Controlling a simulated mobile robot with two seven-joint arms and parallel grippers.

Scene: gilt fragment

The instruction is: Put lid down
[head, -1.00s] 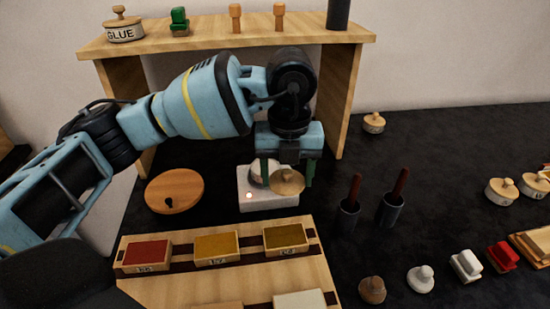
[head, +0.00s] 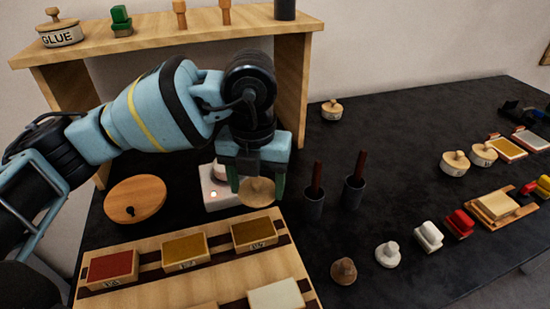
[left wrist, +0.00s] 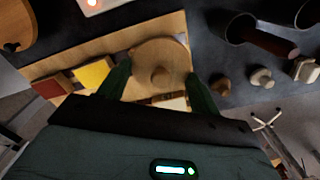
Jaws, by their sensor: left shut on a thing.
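My left gripper (head: 257,185) is shut on a round wooden lid with a small knob (head: 258,193). In the left wrist view the lid (left wrist: 160,65) sits between the two green fingers, knob towards the camera. The lid is held above the table, just right of a white device (head: 212,198) with a small red light. A small pot (head: 219,170) on that device is mostly hidden by the gripper. The gap under the lid cannot be judged. My right gripper is not in view.
A wooden rack with coloured blocks (head: 186,250) lies in front of the lid. Two dark cups with sticks (head: 313,205) (head: 353,192) stand to its right. A round wooden board (head: 135,199) lies left. A shelf (head: 170,45) stands behind.

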